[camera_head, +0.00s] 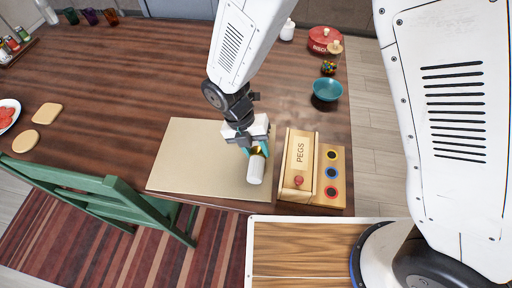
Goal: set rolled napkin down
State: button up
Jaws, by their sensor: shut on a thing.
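The rolled napkin (256,170) is a white roll with a yellowish end at its top. My gripper (255,150) is shut on it near that upper end, with teal fingertips beside it. The napkin is over the right front part of a tan mat (195,160) on the brown table. I cannot tell from this view whether its lower end touches the mat. The arm hides a little of the mat's back right corner.
A wooden box marked PEGS (299,153) stands close to the right of the napkin, beside a board with colored rings (332,173). A teal bowl (327,89) is behind. A green chair (110,190) is at the front left. The mat's left part is clear.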

jog(key=o, duration=0.8)
jog(key=v, duration=1.2)
jog(key=shift+d+r, duration=0.1)
